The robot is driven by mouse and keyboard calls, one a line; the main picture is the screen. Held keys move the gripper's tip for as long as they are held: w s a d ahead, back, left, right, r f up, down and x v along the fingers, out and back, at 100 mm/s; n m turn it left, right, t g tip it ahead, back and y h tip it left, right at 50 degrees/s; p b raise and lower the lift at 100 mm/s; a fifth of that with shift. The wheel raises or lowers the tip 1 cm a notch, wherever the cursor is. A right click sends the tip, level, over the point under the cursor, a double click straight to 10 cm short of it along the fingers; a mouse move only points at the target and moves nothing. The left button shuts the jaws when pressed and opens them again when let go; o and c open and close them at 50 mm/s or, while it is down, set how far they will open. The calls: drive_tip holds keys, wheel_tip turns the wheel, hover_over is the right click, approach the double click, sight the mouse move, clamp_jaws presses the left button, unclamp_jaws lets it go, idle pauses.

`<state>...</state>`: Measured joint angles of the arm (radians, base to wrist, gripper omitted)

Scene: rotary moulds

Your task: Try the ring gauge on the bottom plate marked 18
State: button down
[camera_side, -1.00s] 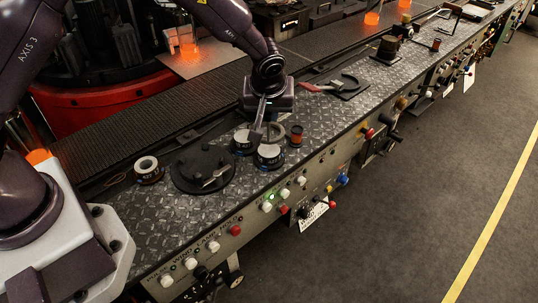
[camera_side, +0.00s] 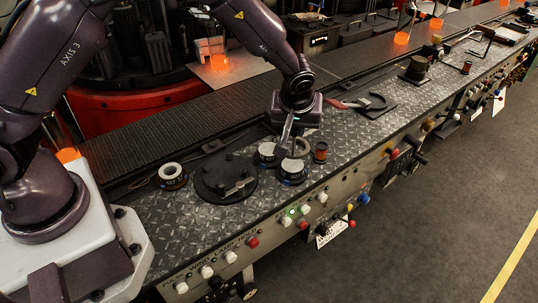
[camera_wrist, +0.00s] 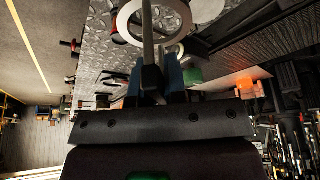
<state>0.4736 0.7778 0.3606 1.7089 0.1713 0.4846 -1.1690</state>
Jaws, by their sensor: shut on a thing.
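My gripper (camera_side: 285,150) is over the patterned metal bench. It is shut on the bar handle of the ring gauge (camera_side: 306,148). In the wrist view the gauge's pale ring (camera_wrist: 128,22) lies beyond the fingertips, with the handle running back between the blue-sided fingers. In the side view the ring is just behind and above a white-topped round plate (camera_side: 293,173); I cannot tell whether they touch. A third (camera_side: 172,171) is farther left. Their markings are too small to read, so I cannot tell which is 18.
A black round base (camera_side: 215,186) with a small tool on it is between the plates. A dark red-brown spool (camera_side: 320,152) stands close to the right of the ring. A red-handled caliper-like tool (camera_side: 378,101) lies farther right. Buttons line the bench's front edge.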

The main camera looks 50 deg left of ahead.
drive_tip(key=s+a+r, duration=0.1)
drive_tip(key=a+r, duration=0.1)
drive_tip(key=a, duration=0.6)
hover_over(269, 147)
drive_tip(key=shift+f, duration=2.9)
drive_tip(key=shift+f, duration=1.8)
idle(0.4)
wheel_tip(269, 147, up, 7)
drive_tip(key=shift+r, duration=0.2)
idle(1.4)
